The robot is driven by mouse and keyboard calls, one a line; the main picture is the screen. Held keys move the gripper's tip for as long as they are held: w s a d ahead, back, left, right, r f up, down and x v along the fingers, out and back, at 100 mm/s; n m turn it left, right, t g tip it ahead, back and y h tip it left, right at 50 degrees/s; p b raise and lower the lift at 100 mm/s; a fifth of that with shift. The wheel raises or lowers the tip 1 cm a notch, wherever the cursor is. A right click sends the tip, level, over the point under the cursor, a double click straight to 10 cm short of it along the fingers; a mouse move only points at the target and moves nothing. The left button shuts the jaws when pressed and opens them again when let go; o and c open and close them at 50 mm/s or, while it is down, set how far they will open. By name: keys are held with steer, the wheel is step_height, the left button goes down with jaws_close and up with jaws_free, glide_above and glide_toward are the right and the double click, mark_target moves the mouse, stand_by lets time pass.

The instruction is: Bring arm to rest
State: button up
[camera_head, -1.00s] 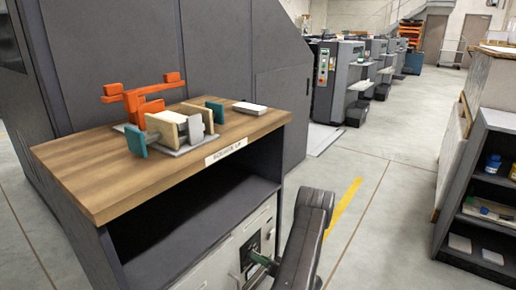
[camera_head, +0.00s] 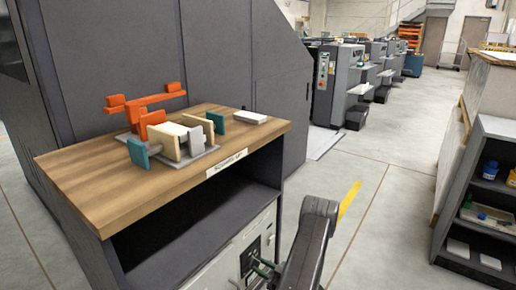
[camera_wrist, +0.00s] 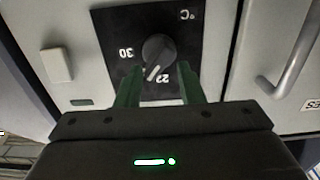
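My gripper (camera_wrist: 158,75) is open in the wrist view, its two green fingers apart and empty. The black dial knob (camera_wrist: 157,48) shows beyond and between the fingertips; I cannot tell whether they touch it. Its pale pointer is towards the lower left, between the "30" and the "22" marks and nearer the "22". In the head view my gripper (camera_head: 262,267) is small and low, in front of the dark dial panel (camera_head: 250,254) on the cabinet front.
A wood-topped cabinet (camera_head: 100,185) carries an orange fixture (camera_head: 145,103) and several upright plates. The wrist view shows a grey handle (camera_wrist: 292,72) right of the panel and a pale switch (camera_wrist: 57,65) left of it. Clear floor (camera_head: 385,235) lies to the right.

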steer(key=shift+v, duration=1.7)
